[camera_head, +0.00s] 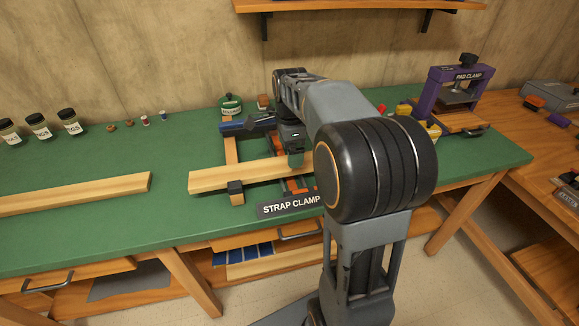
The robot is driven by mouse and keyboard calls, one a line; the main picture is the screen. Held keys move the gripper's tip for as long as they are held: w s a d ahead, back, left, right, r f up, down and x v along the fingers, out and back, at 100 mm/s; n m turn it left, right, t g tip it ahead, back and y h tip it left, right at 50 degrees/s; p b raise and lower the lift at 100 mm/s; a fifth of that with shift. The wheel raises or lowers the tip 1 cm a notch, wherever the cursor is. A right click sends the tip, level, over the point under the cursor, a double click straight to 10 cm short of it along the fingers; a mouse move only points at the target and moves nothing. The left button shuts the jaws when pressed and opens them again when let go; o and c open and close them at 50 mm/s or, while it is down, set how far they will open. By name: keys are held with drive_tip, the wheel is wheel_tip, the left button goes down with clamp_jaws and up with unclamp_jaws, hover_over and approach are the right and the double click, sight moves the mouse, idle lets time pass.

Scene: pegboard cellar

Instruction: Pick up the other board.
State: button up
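One long pale wooden board (75,193) lies on the left part of the green bench top, running out of the left edge of the picture. A second pale board (225,177) rests across the strap clamp (232,155), near the middle of the bench. My gripper (294,158) points down at the right part of this second board. One dark finger shows against the board. The other finger is hidden, so I cannot tell whether the gripper is closed on it. My arm hides the board's right end and part of the clamp. The left board is well apart from my gripper.
The green bench (110,237) has free room between the two boards. Several labelled jars (70,122) and small spools stand at the back left. A green tin (231,105) stands behind the clamp. A purple pad clamp (455,92) stands at the right. A shelf (360,6) hangs above.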

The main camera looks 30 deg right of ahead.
drive_tip(key=shift+w+f+b, duration=0.2)
drive_tip(key=shift+f+b, duration=0.35)
drive_tip(key=shift+f, duration=2.05)
drive_tip(key=shift+c, duration=0.2)
drive_tip(key=c, duration=1.1)
drive_tip(key=shift+r, duration=0.15)
drive_tip(key=shift+c, duration=0.2)
